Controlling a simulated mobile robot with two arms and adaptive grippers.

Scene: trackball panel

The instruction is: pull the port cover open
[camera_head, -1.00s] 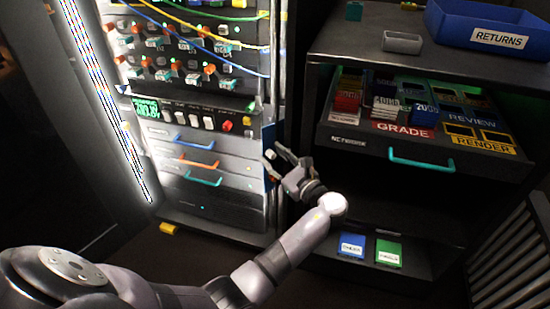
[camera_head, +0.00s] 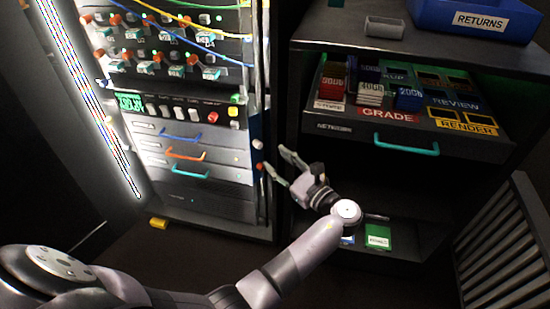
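The rack (camera_head: 232,205) stands left of centre. Nothing shows between the fingers. The lower fingertip appears close to the red-orange knob; contact cannot be told. My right gripper is out of view.
The rack front has cables, several switches and coloured handles. To the right, a dark cabinet holds a pulled-out drawer (camera_head: 340,128) with a teal handle (camera_head: 406,146). A blue RETURNS bin (camera_head: 430,15) is on top. A green box (camera_head: 377,236) lies on its low shelf.

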